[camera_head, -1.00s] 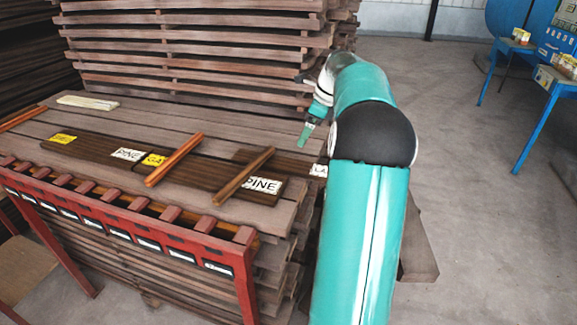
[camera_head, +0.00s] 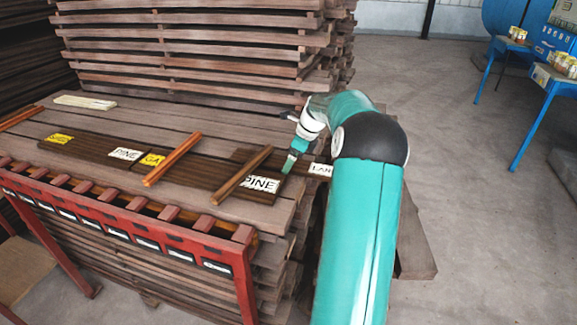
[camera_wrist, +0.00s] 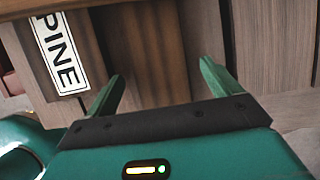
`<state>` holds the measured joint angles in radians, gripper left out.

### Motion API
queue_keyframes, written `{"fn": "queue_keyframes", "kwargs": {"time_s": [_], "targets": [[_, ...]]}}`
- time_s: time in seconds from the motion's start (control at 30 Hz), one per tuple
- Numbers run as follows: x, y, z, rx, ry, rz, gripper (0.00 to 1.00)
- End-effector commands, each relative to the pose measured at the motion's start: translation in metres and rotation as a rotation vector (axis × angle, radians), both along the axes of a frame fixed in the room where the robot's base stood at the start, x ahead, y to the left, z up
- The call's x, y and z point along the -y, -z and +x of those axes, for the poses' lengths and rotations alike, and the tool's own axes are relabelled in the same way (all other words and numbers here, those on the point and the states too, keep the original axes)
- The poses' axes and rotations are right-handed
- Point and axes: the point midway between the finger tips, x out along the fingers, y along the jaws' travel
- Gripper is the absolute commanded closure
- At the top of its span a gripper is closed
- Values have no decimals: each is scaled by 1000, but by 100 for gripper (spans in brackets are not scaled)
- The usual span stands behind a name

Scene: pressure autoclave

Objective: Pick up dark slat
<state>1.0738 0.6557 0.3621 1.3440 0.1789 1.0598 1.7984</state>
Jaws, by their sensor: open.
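A narrow brown slat (camera_head: 243,173), darker than the orange-brown slat (camera_head: 172,158) to its left, lies slanted across flat dark boards on the plank stack. One dark board (camera_head: 215,173) under it carries a white PINE label (camera_head: 262,184). That label also shows at the upper left of the wrist view (camera_wrist: 60,55). My gripper (camera_head: 288,163) is open and empty, close above the boards just right of the PINE label. In the wrist view its two fingers (camera_wrist: 161,72) are apart over a dark brown board surface (camera_wrist: 145,50). Touch between fingers and wood cannot be told.
A red rack (camera_head: 130,225) with several slots runs along the front of the plank stack. A tall pile of planks (camera_head: 190,50) stands behind. A pale slat (camera_head: 85,102) lies at the back left. Blue tables (camera_head: 540,85) stand at the far right, with open floor between.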

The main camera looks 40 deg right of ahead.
Motion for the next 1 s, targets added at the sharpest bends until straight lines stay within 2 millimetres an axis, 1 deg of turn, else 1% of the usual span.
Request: {"fn": "queue_keyframes", "kwargs": {"time_s": [0.03, 0.1, 0.3, 0.37, 0.4, 0.47, 0.6, 0.63, 1.0], "targets": [[-1, 5, 2, 0, -1, 2, 11], [-2, 7, 3, 1, -1, 1, 11], [-2, 8, 3, 1, -1, -1, 11], [-2, 8, 3, 1, -1, -1, 21], [-2, 8, 3, 1, -1, -2, 29], [-2, 8, 3, 1, -1, -2, 40], [-2, 7, 3, 1, -1, -2, 68], [-2, 7, 3, 1, -1, -2, 73], [-2, 6, 4, 2, -1, -2, 73]]}}
